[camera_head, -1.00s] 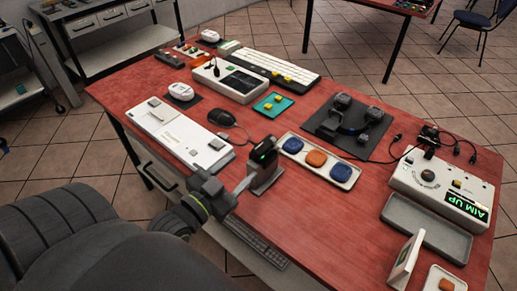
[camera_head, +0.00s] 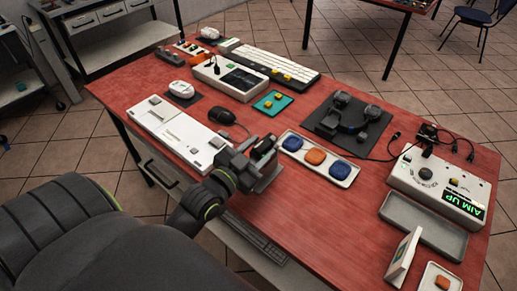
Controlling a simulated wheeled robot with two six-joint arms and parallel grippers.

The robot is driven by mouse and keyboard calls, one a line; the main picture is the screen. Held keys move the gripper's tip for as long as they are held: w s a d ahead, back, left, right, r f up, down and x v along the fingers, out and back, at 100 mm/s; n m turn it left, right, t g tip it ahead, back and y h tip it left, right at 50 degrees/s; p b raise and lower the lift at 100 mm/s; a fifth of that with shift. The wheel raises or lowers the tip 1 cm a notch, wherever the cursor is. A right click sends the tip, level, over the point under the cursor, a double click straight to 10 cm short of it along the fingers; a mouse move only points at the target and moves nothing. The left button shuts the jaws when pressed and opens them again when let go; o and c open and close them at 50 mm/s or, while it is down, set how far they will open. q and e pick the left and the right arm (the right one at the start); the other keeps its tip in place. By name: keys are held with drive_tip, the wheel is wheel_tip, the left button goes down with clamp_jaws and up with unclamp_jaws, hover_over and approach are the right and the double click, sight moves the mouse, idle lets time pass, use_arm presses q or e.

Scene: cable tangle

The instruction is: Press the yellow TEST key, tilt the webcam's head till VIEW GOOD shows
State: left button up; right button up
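The test box (camera_head: 433,185) stands at the right of the red table, and its green display (camera_head: 462,204) reads AIM UP. A small yellowish key (camera_head: 454,181), apparently the TEST key, sits on its top. A small dark head on a grey stand (camera_head: 268,178), apparently the webcam, stands at the front edge of the table. My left gripper (camera_head: 259,150) is at this head and partly hides it. I cannot tell whether its fingers are open or shut, or whether they touch the head. My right gripper is not in view.
A tray with blue and orange pieces (camera_head: 316,158) lies just right of the stand. A mouse (camera_head: 222,116) and a white flat device (camera_head: 177,132) lie to its left. Headphones (camera_head: 347,113) rest on a dark mat.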

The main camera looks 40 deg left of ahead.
use_arm(q)
drive_tip(key=c, duration=0.7)
drive_tip(key=shift+n+p, duration=0.3)
drive_tip(key=shift+n, duration=0.1)
drive_tip(key=shift+c, duration=0.2)
drive_tip(key=o, duration=1)
drive_tip(key=shift+s, duration=0.45)
drive_tip(key=s+a+b, duration=0.1)
drive_tip(key=s+b, duration=0.2)
drive_tip(key=s, duration=1.3)
drive_tip(key=shift+s+a, duration=0.2)
drive_tip(key=shift+s, duration=0.05)
